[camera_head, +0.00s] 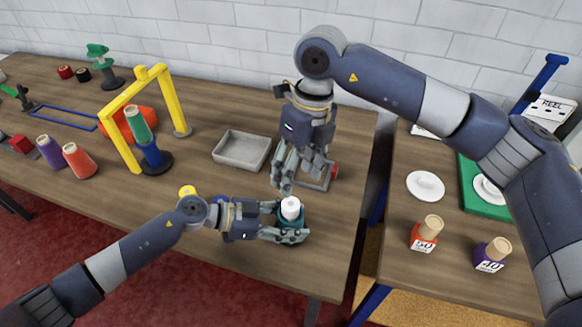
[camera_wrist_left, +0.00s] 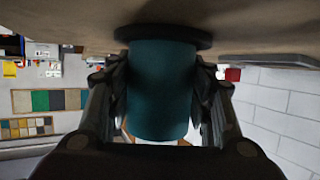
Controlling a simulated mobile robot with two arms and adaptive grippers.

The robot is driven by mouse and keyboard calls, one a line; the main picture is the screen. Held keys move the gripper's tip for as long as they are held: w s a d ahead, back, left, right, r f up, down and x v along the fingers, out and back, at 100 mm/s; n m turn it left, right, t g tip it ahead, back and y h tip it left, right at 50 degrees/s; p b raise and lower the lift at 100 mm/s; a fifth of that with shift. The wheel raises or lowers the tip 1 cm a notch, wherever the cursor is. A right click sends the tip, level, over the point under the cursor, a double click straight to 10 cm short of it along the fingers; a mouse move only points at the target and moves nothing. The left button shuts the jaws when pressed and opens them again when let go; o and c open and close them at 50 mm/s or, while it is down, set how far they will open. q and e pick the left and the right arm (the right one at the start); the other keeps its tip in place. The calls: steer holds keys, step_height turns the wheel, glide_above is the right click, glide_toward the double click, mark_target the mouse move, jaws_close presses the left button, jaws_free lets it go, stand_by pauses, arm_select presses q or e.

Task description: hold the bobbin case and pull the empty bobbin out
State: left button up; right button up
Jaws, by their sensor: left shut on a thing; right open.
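The bobbin case (camera_head: 291,219) is a teal cylinder standing near the front edge of the wooden table. The white bobbin (camera_head: 290,206) shows at its top, its lower part hidden inside the case. My left gripper (camera_head: 288,235) is shut on the case from the left. In the left wrist view the teal case (camera_wrist_left: 160,88) sits between both fingers, with a dark round base at one end. My right gripper (camera_head: 287,182) is open and empty, pointing down above and slightly behind the bobbin, apart from it.
An empty grey tray (camera_head: 242,151) lies behind and left. A small grey frame with a red part (camera_head: 326,178) is behind my right gripper. A yellow gantry (camera_head: 120,120) with a green cone stands at left. A second table (camera_head: 394,225) at right holds discs and labelled containers.

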mark_target(291, 203)
steer(key=f+n, duration=0.3)
steer(key=a+f+n+h, duration=0.1)
steer(key=f+n, duration=0.2)
steer(key=f, duration=0.1)
steer(key=f+n+t, duration=0.1)
steer(key=f+n, duration=0.2)
steer(key=shift+s+a+f+h, duration=0.15)
steer(key=shift+s+f+h, duration=0.15)
steer(key=shift+f, duration=0.1)
stand_by(0.4)
steer(key=c, duration=1.2)
steer(key=shift+r, duration=0.15)
steer(key=shift+r, duration=4.2)
